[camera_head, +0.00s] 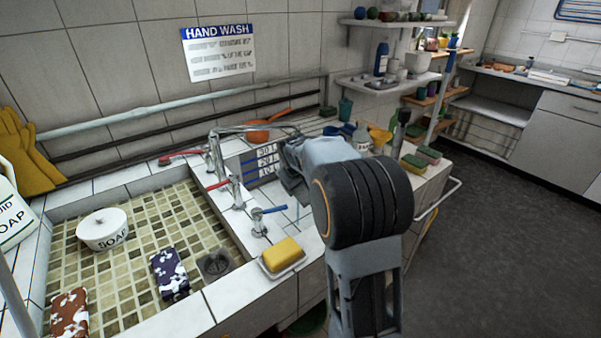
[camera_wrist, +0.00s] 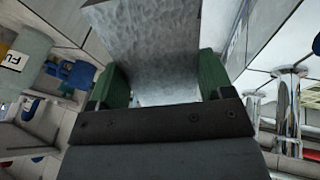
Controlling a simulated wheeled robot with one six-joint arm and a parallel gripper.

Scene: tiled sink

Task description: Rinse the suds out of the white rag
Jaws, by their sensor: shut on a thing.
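The white rag (camera_wrist: 145,35) fills the top middle of the wrist view as a pale grey-white, textured sheet. My gripper (camera_wrist: 163,82) is shut on it, with one green finger on each side. I cannot tell whether suds are on it. In the head view my gripper (camera_head: 293,182) is beside the taps, mostly hidden behind my arm, and I cannot make out the rag there. Red-handled taps (camera_head: 214,155) and a blue-handled tap (camera_head: 262,220) stand on the tiled ledge left of my gripper.
The tiled sink basin (camera_head: 130,220) at left holds a white SOAP bowl (camera_head: 103,229), a purple patterned packet-like item (camera_head: 169,272) and a brown patterned one (camera_head: 70,313). A yellow sponge (camera_head: 281,253) sits on a dish at the ledge's front. A litre-marked panel (camera_head: 262,162) stands behind the taps.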

